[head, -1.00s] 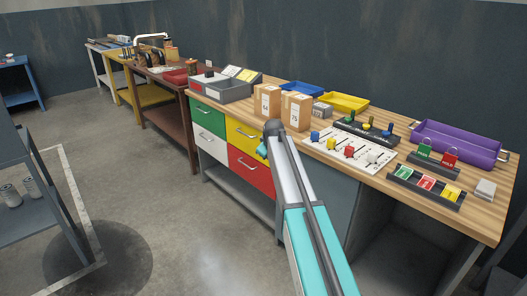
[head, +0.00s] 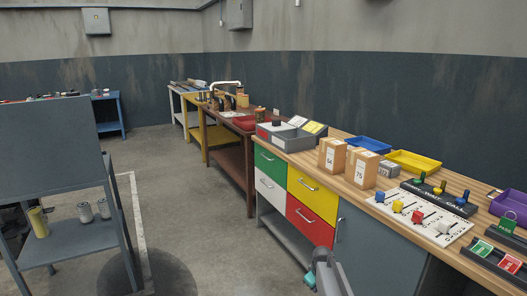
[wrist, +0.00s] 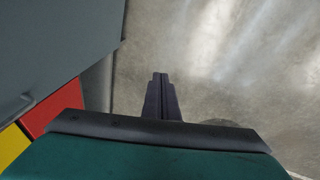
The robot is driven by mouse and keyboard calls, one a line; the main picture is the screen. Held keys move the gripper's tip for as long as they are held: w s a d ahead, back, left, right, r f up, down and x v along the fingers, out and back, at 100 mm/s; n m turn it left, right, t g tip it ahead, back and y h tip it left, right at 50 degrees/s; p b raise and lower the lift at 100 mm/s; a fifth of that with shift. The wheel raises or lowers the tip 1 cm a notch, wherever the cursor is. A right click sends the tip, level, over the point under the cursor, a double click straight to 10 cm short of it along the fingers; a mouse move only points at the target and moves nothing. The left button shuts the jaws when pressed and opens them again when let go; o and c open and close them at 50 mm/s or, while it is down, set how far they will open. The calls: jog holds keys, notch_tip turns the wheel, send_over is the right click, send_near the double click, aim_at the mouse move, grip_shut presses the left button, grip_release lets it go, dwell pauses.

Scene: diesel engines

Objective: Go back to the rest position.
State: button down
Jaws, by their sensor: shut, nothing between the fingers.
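My gripper shows in the wrist view (wrist: 161,95), its two dark fingers together with nothing between them. It points down over bare grey floor (wrist: 225,70), beside the grey cabinet side and the red and yellow drawer fronts. In the head view only part of my arm (head: 325,270) shows, low in front of the workbench; the fingertips cannot be made out there. The workbench (head: 345,205) has a wooden top and green, yellow, white and red drawers.
On the bench stand cardboard boxes (head: 361,168), a yellow tray (head: 412,162), a blue tray (head: 369,145) and a white slider board (head: 418,214). A grey shelf cart (head: 60,250) with cans stands at left. The floor (head: 205,225) between them is clear.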

jog(key=s+a+f+m+g, duration=0.1)
jog(key=s+f+g, duration=0.1)
jog(key=s+f, duration=0.55)
jog(key=s+a+f+g, duration=0.15)
jog(key=s+f, duration=0.25)
jog(key=s, duration=0.7)
jog(key=s+a+f+m+g, duration=0.1)
jog(key=s+f, duration=0.5)
jog(key=s, duration=0.3)
jog(key=s+a+m+g, duration=0.1)
jog(key=s+m+g, duration=0.3)
jog(key=s, duration=2.1)
jog(key=shift+a+r+m+p, duration=0.15)
jog(key=shift+a+m+p, duration=0.15)
jog(key=shift+m, duration=0.6)
